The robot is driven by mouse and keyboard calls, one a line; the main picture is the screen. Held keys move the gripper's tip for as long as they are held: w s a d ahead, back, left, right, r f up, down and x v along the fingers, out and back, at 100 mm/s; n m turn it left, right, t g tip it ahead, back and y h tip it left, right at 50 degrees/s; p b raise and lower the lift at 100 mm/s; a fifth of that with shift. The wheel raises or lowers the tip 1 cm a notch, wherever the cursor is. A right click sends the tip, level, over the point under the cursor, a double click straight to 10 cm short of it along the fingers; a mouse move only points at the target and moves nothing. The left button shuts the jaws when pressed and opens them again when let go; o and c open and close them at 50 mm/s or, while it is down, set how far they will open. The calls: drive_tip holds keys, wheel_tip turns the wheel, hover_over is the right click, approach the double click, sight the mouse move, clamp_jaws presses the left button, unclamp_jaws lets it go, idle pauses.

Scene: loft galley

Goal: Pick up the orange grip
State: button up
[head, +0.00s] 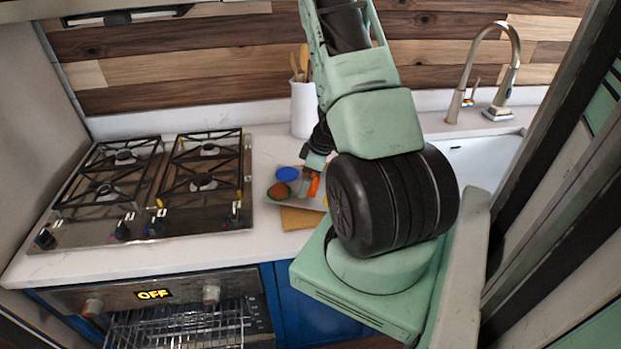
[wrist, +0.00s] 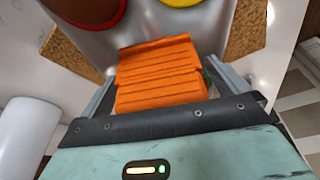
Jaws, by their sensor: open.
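The orange grip (wrist: 160,75) is a ribbed orange block, lying over the light grey tray (wrist: 185,35) in the wrist view. In the head view the grip (head: 313,186) shows as a small orange patch at the tip of my arm. My gripper (wrist: 163,88) is open, with one finger on each side of the grip. A narrow gap seems to remain at the right finger; whether the left finger touches cannot be told. In the head view my gripper (head: 308,181) is small and partly hidden by my arm. The grip's near end is hidden behind the gripper body.
The tray also holds a blue round piece (head: 288,174) and a brown round piece (head: 278,190). A tan board (head: 297,219) lies under it. A gas hob (head: 150,190) is to the left, a white utensil crock (head: 303,110) behind, and a sink (head: 485,160) to the right.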

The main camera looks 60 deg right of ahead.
drive_tip(key=c, duration=1.1)
drive_tip(key=shift+r, duration=0.15)
wheel_tip(320, 180, up, 10)
drive_tip(key=p, duration=1.1)
drive_tip(key=shift+p, duration=0.3)
drive_tip(key=shift+o, duration=0.2)
wheel_tip(320, 180, up, 2)
drive_tip(key=p, duration=0.2)
drive_tip(key=shift+r+p, duration=0.1)
drive_tip(key=shift+p, duration=0.25)
drive_tip(key=shift+r, duration=1.75)
